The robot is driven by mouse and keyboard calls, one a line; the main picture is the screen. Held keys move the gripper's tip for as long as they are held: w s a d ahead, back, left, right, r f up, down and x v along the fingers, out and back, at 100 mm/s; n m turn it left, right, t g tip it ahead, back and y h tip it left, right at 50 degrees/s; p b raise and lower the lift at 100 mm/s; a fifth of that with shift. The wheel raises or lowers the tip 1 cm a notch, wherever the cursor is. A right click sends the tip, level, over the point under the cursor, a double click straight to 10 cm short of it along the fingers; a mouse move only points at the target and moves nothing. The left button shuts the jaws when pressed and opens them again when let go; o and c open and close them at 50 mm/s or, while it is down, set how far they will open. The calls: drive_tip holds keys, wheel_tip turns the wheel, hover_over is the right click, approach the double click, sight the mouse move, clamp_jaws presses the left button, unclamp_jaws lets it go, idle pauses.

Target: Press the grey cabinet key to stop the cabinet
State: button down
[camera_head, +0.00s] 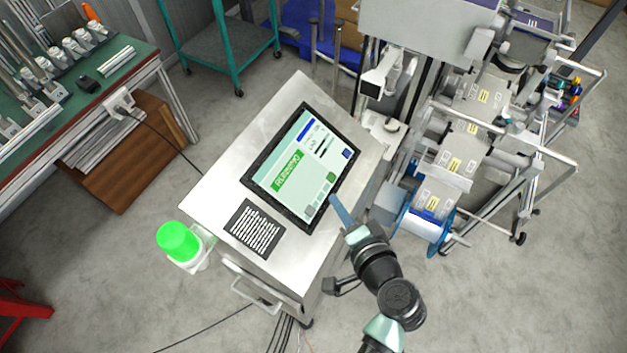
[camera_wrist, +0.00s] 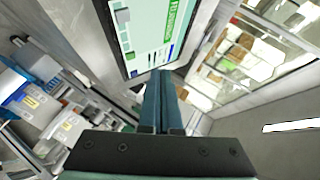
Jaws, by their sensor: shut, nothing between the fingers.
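The cabinet is a pale metal console (camera_head: 215,195) with a tilted dark-framed touchscreen (camera_head: 265,162) on its top. The screen shows a green banner reading RUNNING (camera_head: 288,171). In the wrist view the shut fingers (camera_wrist: 160,75) point toward the screen edge (camera_wrist: 152,70); contact cannot be told.
A lit green lamp (camera_head: 178,241) stands at the console's left, and a dark text plate (camera_head: 254,228) lies below the screen. A reel machine (camera_head: 455,160) stands close on the right. A green-topped bench (camera_head: 125,52) is at upper left. The floor between is mostly clear.

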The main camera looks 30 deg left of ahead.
sight(309, 205)
drive_tip(key=shift+f, duration=0.1)
drive_tip(key=a+f+b, duration=0.1)
drive_tip(key=f, duration=0.1)
drive_tip(key=a+f+b, duration=0.1)
drive_tip(key=f+b, duration=0.1)
drive_tip(key=a+f+b, duration=0.1)
drive_tip(key=f, duration=0.1)
drive_tip(key=shift+a+b, duration=0.1)
drive_tip(key=shift+b, duration=0.25)
drive_tip(key=shift+a+f+b, duration=0.6)
drive_tip(key=shift+f+b, duration=0.1)
drive_tip(key=shift+f, duration=0.05)
idle(1.4)
drive_tip(key=shift+a+f+b, duration=0.2)
drive_tip(key=shift+f+b, duration=0.15)
drive_tip(key=shift+f, duration=0.05)
drive_tip(key=shift+a+f+b, duration=0.2)
drive_tip(key=shift+f+b, duration=0.15)
drive_tip(key=shift+f, duration=0.05)
idle(0.7)
drive_tip(key=shift+r, duration=0.15)
drive_tip(key=shift+d+r+p, duration=0.4)
drive_tip(key=shift+r+p, duration=0.2)
drive_tip(key=shift+r, duration=0.05)
